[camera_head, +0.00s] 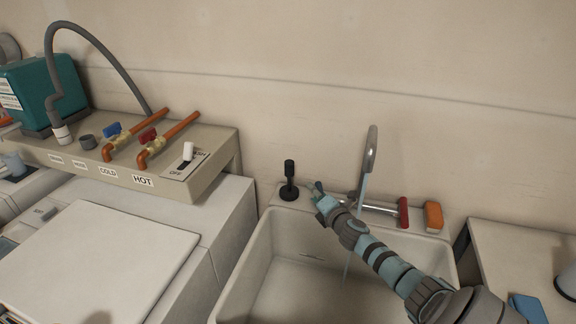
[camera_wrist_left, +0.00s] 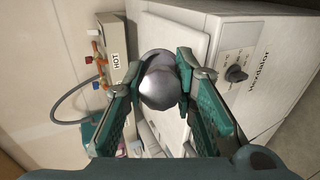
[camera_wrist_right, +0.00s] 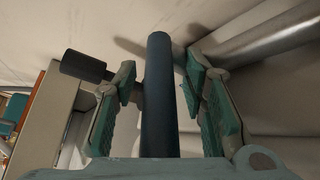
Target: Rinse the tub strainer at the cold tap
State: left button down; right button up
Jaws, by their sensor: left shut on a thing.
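My left gripper (camera_wrist_left: 165,80) is shut on the tub strainer (camera_wrist_left: 158,85), a silvery rounded piece between its fingertips. Neither shows in the head view. The tap (camera_head: 371,150) stands at the back of the white tub (camera_head: 300,258), with a curved grey spout and a red handle (camera_head: 403,212) on its right. A thin pale stream (camera_head: 347,265) shows below the spout. My right gripper (camera_head: 319,196) is at the tap's left side. In the right wrist view its open fingers (camera_wrist_right: 162,85) stand on either side of the dark blue cold handle (camera_wrist_right: 160,110), with gaps visible.
A black upright piece (camera_head: 289,182) stands on the tub's back ledge, close left of my right gripper. An orange block (camera_head: 433,216) lies on the ledge at right. The washer (camera_head: 110,255) and a shelf with COLD and HOT valves (camera_head: 143,181) are at left.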

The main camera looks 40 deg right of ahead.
jog(key=v, duration=1.2)
jog(key=shift+w+a, duration=0.1)
jog(key=shift+w, duration=0.05)
